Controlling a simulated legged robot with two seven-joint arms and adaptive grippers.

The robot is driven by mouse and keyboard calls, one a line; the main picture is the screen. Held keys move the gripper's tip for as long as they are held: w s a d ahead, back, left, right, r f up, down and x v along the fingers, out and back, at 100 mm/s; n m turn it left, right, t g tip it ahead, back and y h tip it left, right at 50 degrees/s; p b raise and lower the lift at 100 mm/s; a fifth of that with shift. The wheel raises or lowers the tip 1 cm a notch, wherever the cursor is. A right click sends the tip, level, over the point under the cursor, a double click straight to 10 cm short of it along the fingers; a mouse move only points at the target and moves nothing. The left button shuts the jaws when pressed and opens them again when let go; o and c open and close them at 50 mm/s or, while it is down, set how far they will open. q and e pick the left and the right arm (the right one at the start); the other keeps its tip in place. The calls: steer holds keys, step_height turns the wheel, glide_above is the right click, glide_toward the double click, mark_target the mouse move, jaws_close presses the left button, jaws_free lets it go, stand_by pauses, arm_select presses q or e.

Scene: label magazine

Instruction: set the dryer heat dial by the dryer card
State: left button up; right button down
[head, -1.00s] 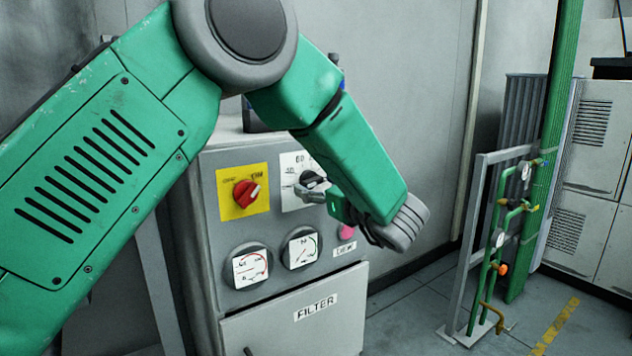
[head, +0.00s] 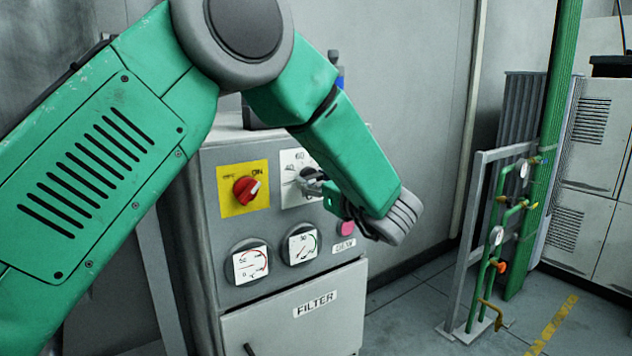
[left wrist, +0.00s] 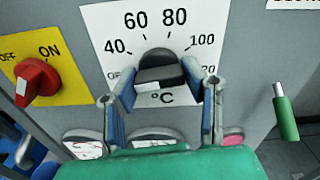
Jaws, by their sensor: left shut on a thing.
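The heat dial (left wrist: 158,70) is a black knob on a white plate (left wrist: 100,22) marked 40, 60, 80, 100 and °C. My left gripper (left wrist: 161,76) has its blue-padded fingers on either side of the knob and is shut on it. Its pointer cannot be read clearly. In the head view, the left gripper (head: 310,185) reaches the dial plate (head: 291,160) from the right and partly covers the dial. The dryer card cannot be made out. My right gripper is not in view.
A red OFF/ON switch (head: 246,190) on a yellow plate is left of the dial. Two gauges (head: 250,265) sit below, with a pink button (head: 346,228) to their right. A FILTER door (head: 290,325) is lower. A pipe rack (head: 495,240) stands at right.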

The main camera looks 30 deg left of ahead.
arm_select(q)
steer(key=shift+w+a+m+b, duration=0.15)
steer(key=shift+m+b, duration=0.5)
steer(key=shift+m, duration=0.55)
steer(key=m, duration=0.2)
steer(key=shift+m+b, duration=0.35)
steer(key=shift+m, duration=0.05)
steer(key=m, duration=0.2)
steer(key=shift+r+m, duration=0.1)
steer(key=shift+m, duration=0.3)
steer(key=m, duration=0.2)
steer(key=shift+m, duration=0.3)
steer(key=m+p, duration=0.1)
steer(key=m, duration=0.1)
steer(key=shift+r+m, duration=0.1)
steer(key=shift+m, duration=0.3)
steer(key=m+p, duration=0.2)
steer(key=m, duration=0.1)
steer(key=shift+m, duration=0.3)
steer(key=m+p, duration=0.2)
steer(key=m, duration=0.1)
steer(key=shift+p, duration=0.4)
steer(key=shift+m+p, duration=0.9)
steer(key=shift+m, duration=0.7)
